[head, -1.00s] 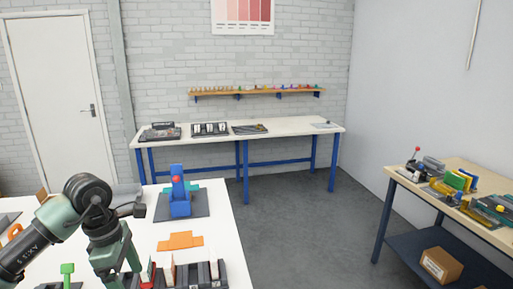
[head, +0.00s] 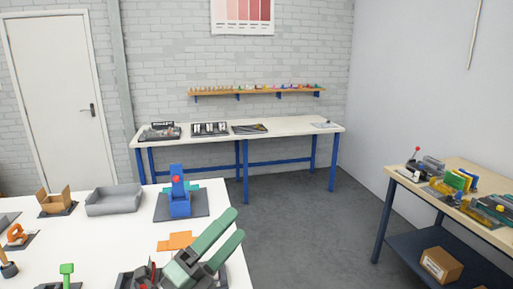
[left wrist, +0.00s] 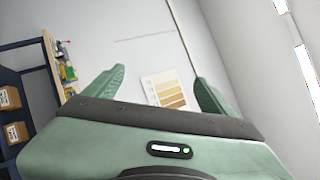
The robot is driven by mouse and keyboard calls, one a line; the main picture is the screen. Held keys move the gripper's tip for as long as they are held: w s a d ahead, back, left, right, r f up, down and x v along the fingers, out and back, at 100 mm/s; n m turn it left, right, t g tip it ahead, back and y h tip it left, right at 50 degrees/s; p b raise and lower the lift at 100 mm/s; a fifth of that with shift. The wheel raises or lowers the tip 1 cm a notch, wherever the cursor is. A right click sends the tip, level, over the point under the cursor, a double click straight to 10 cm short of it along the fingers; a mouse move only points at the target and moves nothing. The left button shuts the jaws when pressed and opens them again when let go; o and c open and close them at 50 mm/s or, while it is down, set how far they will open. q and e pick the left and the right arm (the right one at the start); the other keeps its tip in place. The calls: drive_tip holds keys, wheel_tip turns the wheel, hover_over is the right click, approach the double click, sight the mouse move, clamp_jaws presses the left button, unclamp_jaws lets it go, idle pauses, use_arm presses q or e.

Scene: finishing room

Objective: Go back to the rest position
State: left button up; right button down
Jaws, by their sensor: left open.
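My left gripper (head: 226,233) shows in the head view above the front right corner of the near white table (head: 110,238). Its two green fingers are apart and point up and to the right, with nothing between them. In the left wrist view the same open fingers (left wrist: 157,82) frame a grey wall and a colour chart. The gripper hides part of the dark rack and the orange piece behind it. My right gripper is in neither view.
A second bench (head: 290,126) stands at the back wall, a wooden one (head: 432,183) at right. Grey floor between is clear.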

use_arm(q)
drive_tip(key=w+a+f+n+t+y, duration=0.2)
drive_tip(key=a+f+n+t+y, duration=0.2)
drive_tip(key=a+f+n+y, duration=0.6)
drive_tip(key=s+a+f+n+g+y, duration=0.3)
drive_tip(key=f+n+y, duration=0.1)
drive_tip(key=f+n, duration=0.25)
drive_tip(key=s+a+f+n+g+y, duration=0.3)
drive_tip(key=s+f+n+g, duration=0.1)
drive_tip(key=f+n, duration=0.25)
drive_tip(key=s+f+n+g, duration=0.3)
drive_tip(key=s+f+g, duration=0.25)
drive_tip(key=s, duration=0.55)
drive_tip(key=s+f+n+g, duration=0.35)
drive_tip(key=s+f, duration=0.35)
drive_tip(key=s, duration=0.4)
wheel_tip(320, 180, down, 26)
drive_tip(key=m+g, duration=0.1)
drive_tip(key=g, duration=0.1)
drive_tip(key=s+a+f+g, duration=0.1)
drive_tip(key=s+a+f, duration=0.1)
drive_tip(key=s+f, duration=1.5)
drive_tip(key=shift+a+b, duration=0.15)
drive_tip(key=shift+b, duration=0.15)
